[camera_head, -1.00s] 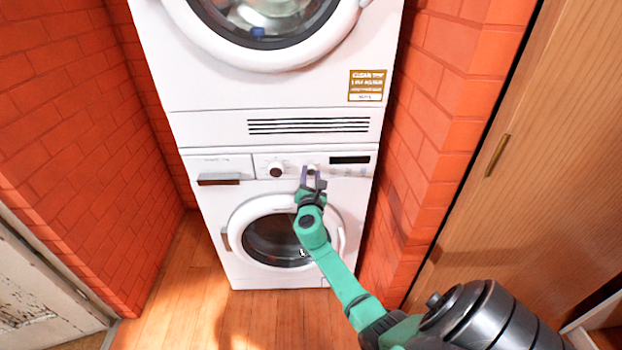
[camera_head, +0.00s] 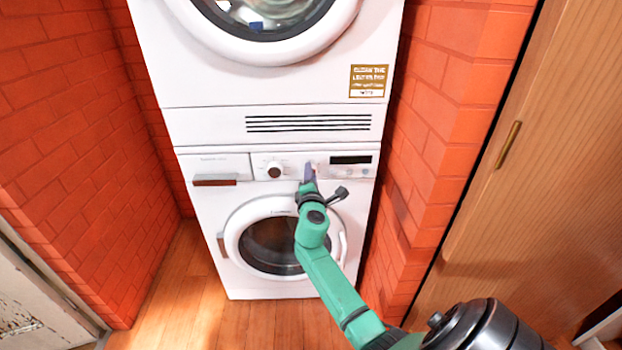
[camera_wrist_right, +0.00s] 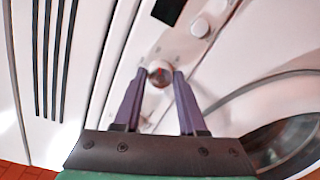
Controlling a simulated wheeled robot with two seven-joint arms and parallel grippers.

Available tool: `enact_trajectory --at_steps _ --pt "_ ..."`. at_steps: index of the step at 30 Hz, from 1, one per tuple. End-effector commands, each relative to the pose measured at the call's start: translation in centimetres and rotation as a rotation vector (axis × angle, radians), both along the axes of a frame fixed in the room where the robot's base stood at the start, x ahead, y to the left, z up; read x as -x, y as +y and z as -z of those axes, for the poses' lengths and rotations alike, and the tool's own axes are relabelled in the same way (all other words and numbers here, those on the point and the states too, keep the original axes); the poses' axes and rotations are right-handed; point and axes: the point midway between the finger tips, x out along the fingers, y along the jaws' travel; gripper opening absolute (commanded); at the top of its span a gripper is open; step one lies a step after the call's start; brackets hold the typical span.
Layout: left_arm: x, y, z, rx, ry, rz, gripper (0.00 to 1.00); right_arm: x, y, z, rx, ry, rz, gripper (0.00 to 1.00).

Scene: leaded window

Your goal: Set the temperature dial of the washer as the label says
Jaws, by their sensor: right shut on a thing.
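The white washer (camera_head: 238,282) stands below a stacked machine with another round door. Its panel has a left dial (camera_head: 274,170) with a dark face and a second dial to its right. My right gripper (camera_head: 309,172) is at that second dial, mostly hiding it in the head view. In the right wrist view the right gripper's purple fingers (camera_wrist_right: 159,85) are shut on the small round dial (camera_wrist_right: 159,72), one finger on each side. Which dial is for temperature cannot be read. My left gripper is not in view.
A dark display (camera_head: 351,160) is right of the held dial. A detergent drawer (camera_head: 214,168) is at the panel's left. Brick walls stand close on both sides, and a wooden cabinet door (camera_head: 530,150) is at right.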

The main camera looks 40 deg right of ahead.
Motion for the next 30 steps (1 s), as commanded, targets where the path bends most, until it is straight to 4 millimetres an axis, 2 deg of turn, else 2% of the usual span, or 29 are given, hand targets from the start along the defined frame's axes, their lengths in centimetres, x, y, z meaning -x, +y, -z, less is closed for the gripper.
enact_trajectory --at_steps 17,18,20,21,30 --pt "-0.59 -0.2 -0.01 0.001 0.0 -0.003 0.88 0.04 0.01 0.21 -0.036 -0.021 0.001 0.0" --pt "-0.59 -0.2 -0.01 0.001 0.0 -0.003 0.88 0.05 0.0 0.21 -0.036 -0.021 0.001 0.44" --pt "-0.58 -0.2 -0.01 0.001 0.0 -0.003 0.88 0.04 0.01 0.21 -0.036 -0.021 0.001 0.67" --pt "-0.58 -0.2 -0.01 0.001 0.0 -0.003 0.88 0.03 0.0 0.18 -0.035 -0.022 0.0 0.71" --pt "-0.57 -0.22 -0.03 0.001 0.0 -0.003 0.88 0.09 0.08 0.05 -0.033 -0.023 0.001 0.71"
